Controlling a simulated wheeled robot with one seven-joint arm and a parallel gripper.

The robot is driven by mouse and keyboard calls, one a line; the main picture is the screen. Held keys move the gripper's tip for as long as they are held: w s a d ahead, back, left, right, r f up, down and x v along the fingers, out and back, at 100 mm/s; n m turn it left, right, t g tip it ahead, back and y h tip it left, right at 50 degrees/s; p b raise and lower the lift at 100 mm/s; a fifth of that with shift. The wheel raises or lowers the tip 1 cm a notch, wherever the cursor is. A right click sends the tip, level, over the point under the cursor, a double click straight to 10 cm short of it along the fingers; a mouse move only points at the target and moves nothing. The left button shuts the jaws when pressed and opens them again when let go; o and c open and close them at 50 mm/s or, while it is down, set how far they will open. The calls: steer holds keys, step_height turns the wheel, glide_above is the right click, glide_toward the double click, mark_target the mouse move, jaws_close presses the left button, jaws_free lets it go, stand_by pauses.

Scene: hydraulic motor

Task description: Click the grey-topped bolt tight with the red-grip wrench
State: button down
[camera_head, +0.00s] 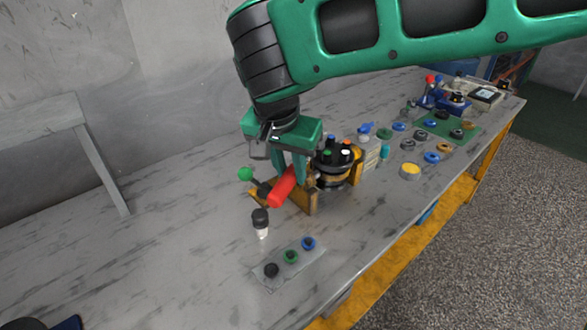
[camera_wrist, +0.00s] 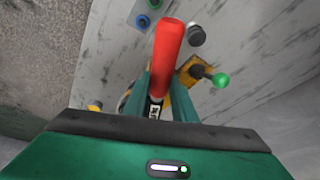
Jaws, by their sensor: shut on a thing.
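My gripper (camera_head: 290,172) is shut on the red-grip wrench (camera_head: 282,188), left of the motor. In the wrist view the wrench's red grip (camera_wrist: 168,48) sticks out past the fingers of my gripper (camera_wrist: 161,85), and a dark section with a pale label shows between them. The wrench's head cannot be made out. The black-topped motor (camera_head: 338,160) has several bolts with coloured tops, among them green, orange and white. I cannot tell surely which top is the grey one. My gripper and the wrench hide part of the motor's left side.
A yellow stand (camera_head: 305,202) is beside the wrench. A green knob (camera_head: 245,174) is left of my gripper. A black-capped bottle (camera_head: 261,223) and a plate with coloured rings (camera_head: 290,257) stand in front.

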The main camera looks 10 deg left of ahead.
steer(key=shift+d+f, duration=0.25)
steer(key=shift+d, duration=0.1)
steer(key=shift+r, duration=0.15)
steer(key=shift+d+r, duration=0.1)
steer(key=shift+r, duration=0.55)
steer(key=shift+a+r, duration=0.2)
steer(key=shift+r, duration=1.9)
